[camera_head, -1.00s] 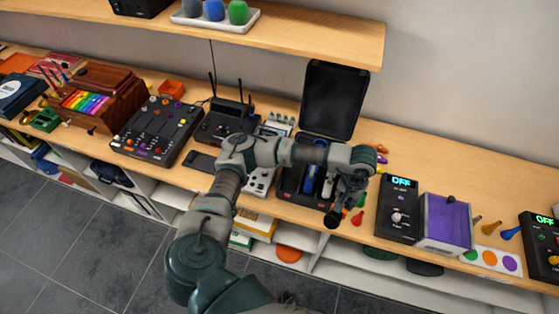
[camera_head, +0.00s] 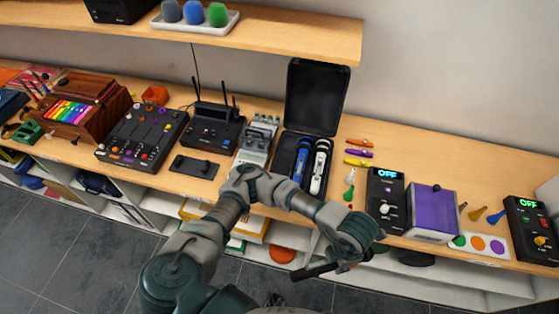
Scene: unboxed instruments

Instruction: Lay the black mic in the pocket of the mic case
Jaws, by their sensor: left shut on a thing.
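The black mic case stands open on the shelf top, its lid (camera_head: 316,98) raised at the back. A blue mic (camera_head: 301,160) and a white mic (camera_head: 320,168) lie side by side in its base. A dark empty-looking strip shows left of the blue mic; my arm hides the case's front left. My left gripper (camera_head: 342,265) is shut on the black mic (camera_head: 313,271), in front of the shelf edge and below the case in the picture. The mic lies nearly level, pointing left, and is apart from the case. My right gripper is not in view.
A black box reading OFF (camera_head: 385,202) and a purple-topped box (camera_head: 434,210) stand right of the case. Colored small items (camera_head: 358,153) lie just right of it. A grey device (camera_head: 256,145) and a router (camera_head: 215,127) stand to its left. An upper shelf (camera_head: 285,38) overhangs the back left.

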